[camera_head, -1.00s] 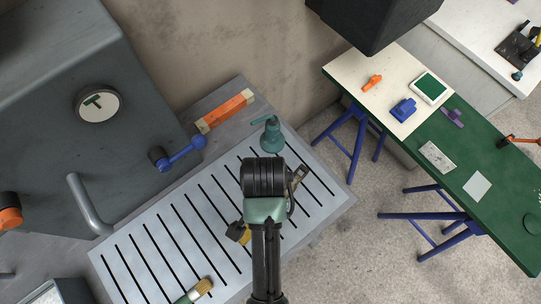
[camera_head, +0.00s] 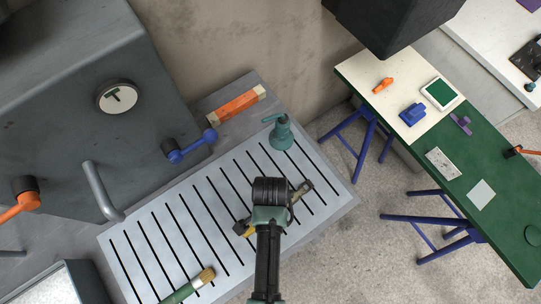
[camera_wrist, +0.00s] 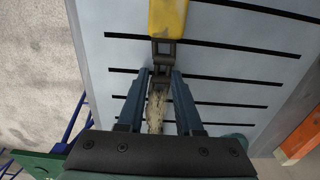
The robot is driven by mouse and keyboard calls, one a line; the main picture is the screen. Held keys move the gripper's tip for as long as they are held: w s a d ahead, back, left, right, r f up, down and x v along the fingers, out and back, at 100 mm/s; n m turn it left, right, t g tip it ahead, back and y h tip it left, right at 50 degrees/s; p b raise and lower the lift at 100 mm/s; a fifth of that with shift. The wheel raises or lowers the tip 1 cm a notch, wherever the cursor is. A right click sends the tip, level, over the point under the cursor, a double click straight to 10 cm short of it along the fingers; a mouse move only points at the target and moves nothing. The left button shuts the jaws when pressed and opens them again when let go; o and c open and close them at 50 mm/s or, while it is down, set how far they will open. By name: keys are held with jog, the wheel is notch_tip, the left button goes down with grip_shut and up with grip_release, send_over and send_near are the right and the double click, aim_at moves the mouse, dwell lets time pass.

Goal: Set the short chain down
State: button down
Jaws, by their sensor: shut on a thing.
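The short chain has dark links (camera_wrist: 163,50), a yellow end piece (camera_wrist: 168,16) and a worn, tan-grey piece (camera_wrist: 157,110) between my fingers in the wrist view. My gripper (camera_wrist: 164,76) is shut on it. In the head view, my wrist hides the fingers and the chain's middle. The yellow and dark end (camera_head: 244,229) shows to the left of my wrist and the worn end (camera_head: 303,190) to the right. The chain is over the pale slotted table top (camera_head: 190,208). I cannot tell whether it touches the surface.
A teal oil can (camera_head: 281,134) stands at the table's far edge, with an orange block (camera_head: 236,103) behind. A brush (camera_head: 190,287) lies near the front. A grey machine (camera_head: 90,130) with a blue lever (camera_head: 190,148) borders the left. The table's right edge drops to the floor.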

jog(key=c, duration=0.6)
grip_release()
jog(key=shift+f, duration=0.1)
